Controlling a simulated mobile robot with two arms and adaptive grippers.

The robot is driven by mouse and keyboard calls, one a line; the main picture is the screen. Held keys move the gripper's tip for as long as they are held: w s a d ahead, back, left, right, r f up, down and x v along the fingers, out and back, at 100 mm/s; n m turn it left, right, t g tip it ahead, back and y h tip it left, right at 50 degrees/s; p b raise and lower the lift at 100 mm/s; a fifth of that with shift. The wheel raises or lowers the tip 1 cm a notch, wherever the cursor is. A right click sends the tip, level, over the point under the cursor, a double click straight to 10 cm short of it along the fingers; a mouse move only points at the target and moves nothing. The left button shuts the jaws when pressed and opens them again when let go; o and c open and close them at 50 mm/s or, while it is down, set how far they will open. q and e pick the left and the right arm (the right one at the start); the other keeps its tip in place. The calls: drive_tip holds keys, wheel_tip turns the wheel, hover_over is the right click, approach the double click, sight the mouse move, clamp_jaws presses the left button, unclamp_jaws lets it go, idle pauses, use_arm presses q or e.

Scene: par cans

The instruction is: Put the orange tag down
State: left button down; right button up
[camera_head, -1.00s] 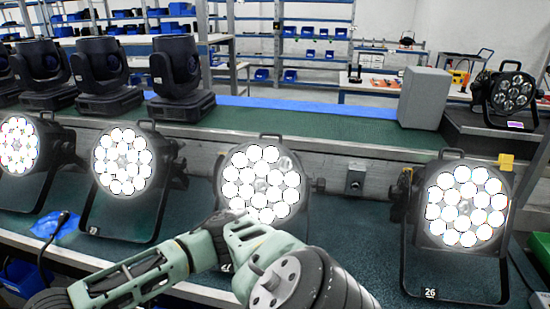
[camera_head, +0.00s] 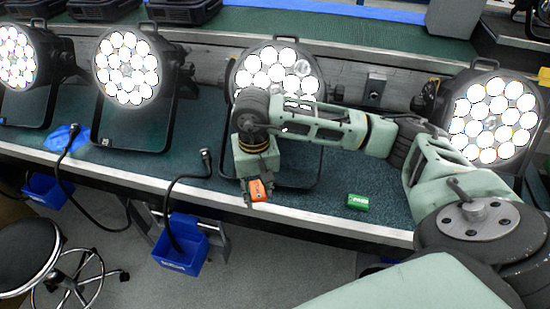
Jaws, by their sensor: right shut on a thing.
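The orange tag (camera_head: 257,191) is in the jaws of my right gripper (camera_head: 258,184), which points down at the front edge of the workbench (camera_head: 330,212). The gripper is shut on the tag. The tag shows in front of the third par can's stand; I cannot tell whether it touches the bench. A green tag (camera_head: 357,202) lies on the bench to the right, apart from the gripper. My left gripper is not in view. My right arm hides part of the third par can (camera_head: 270,68).
Lit par cans (camera_head: 127,68) stand along the bench, one (camera_head: 493,120) behind my arm at right. Black cables hang over the front edge near a blue bin (camera_head: 180,250). A stool (camera_head: 28,255) stands at lower left. Bare bench lies between the gripper and green tag.

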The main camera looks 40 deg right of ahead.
drive_tip(key=w+d+p, duration=0.1)
drive_tip(key=w+d, duration=0.7)
drive_tip(key=d, duration=0.1)
drive_tip(key=shift+w+d+p, duration=0.2)
drive_tip(key=shift+p, duration=0.2)
drive_tip(key=shift+f+p, duration=0.55)
drive_tip(key=shift+f, duration=1.25)
drive_tip(key=shift+s+f+b, duration=0.1)
drive_tip(key=shift+f+b, duration=0.5)
drive_tip(key=shift+b, duration=0.2)
drive_tip(key=o, duration=1)
drive_tip(key=shift+r+p, duration=0.45)
drive_tip(key=shift+p, duration=0.15)
wheel_tip(320, 180, up, 12)
drive_tip(key=b, duration=0.1)
drive_tip(key=shift+r+b, duration=0.2)
drive_tip(key=shift+b, duration=0.15)
